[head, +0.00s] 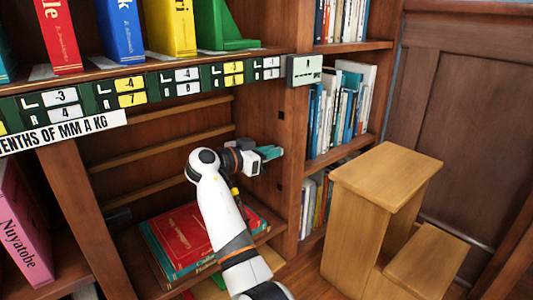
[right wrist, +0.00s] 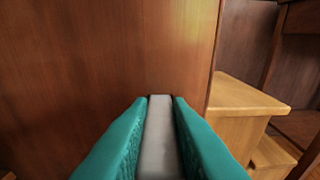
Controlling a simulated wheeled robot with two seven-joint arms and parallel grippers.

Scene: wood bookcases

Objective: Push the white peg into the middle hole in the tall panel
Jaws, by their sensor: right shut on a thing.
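My right gripper (head: 270,152) has teal fingers, shut on the white peg (right wrist: 159,140), which points away from the wrist. In the right wrist view the peg's tip lies in front of the brown wood of the tall panel (right wrist: 110,50). I cannot tell whether the tip touches it. In the head view the tall panel (head: 290,205) is the bookcase upright, with a dark upper hole (head: 280,115) and a dark lower hole (head: 278,187). The middle hole does not show; the gripper covers the panel between those two. My left gripper is not in view.
A wooden step stool (head: 352,220) stands on the right. Red and teal books (head: 180,238) lie on the low shelf under my right arm. Upright books (head: 340,110) fill the shelves beyond the panel. A shelf edge with number plates (head: 150,85) runs above the gripper.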

